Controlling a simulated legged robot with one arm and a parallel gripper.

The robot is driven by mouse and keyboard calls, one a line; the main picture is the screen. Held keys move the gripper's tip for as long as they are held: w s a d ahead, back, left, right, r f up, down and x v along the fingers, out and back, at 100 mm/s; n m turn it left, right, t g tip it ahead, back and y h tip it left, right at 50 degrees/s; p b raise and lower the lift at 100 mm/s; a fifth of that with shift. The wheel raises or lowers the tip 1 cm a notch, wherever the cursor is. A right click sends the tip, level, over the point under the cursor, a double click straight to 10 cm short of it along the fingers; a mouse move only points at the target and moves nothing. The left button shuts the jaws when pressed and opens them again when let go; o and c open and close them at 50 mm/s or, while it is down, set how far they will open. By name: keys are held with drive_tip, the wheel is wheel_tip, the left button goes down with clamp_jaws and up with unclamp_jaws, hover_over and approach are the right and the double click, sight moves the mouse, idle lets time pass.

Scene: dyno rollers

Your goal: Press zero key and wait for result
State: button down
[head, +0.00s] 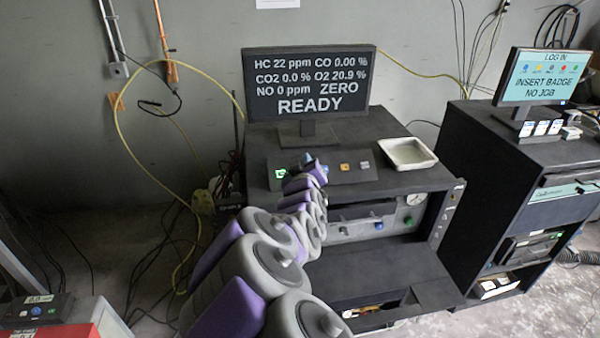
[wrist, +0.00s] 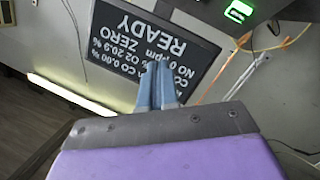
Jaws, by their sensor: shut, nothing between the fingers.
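The monitor (head: 310,85) on the dark cabinet reads HC 22 ppm, CO 0.00 %, CO2 0.0 %, O2 20.9 %, NO 0 ppm, ZERO, READY. It shows upside down in the wrist view (wrist: 116,50).
A white tray (head: 408,153) sits right of the panel on the cabinet top. A second cabinet (head: 470,140) with a log-in screen (head: 543,76) stands at right. Cables hang at left, and a red box (head: 70,329) is at lower left.

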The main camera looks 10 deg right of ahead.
drive_tip(key=w+f, duration=0.2)
drive_tip(key=f, duration=0.1)
drive_tip(key=w+f, duration=0.2)
drive_tip(key=shift+w+d+f+b, duration=0.1)
drive_tip(key=shift+d+b, duration=0.15)
drive_tip(key=shift+b, duration=0.15)
drive_tip(key=shift+w+a+f+b, duration=0.15)
drive_tip(key=shift+w+f+b, duration=0.15)
drive_tip(key=shift+w+f, duration=0.4)
drive_tip(key=shift+f, duration=0.05)
drive_tip(key=shift+d, duration=0.2)
drive_tip(key=shift+a, duration=0.1)
drive_tip(key=shift+f, duration=0.1)
idle(1.0)
drive_tip(key=shift+w+f+b, duration=0.15)
drive_tip(key=shift+w+b, duration=0.05)
drive_tip(key=shift+b, duration=0.15)
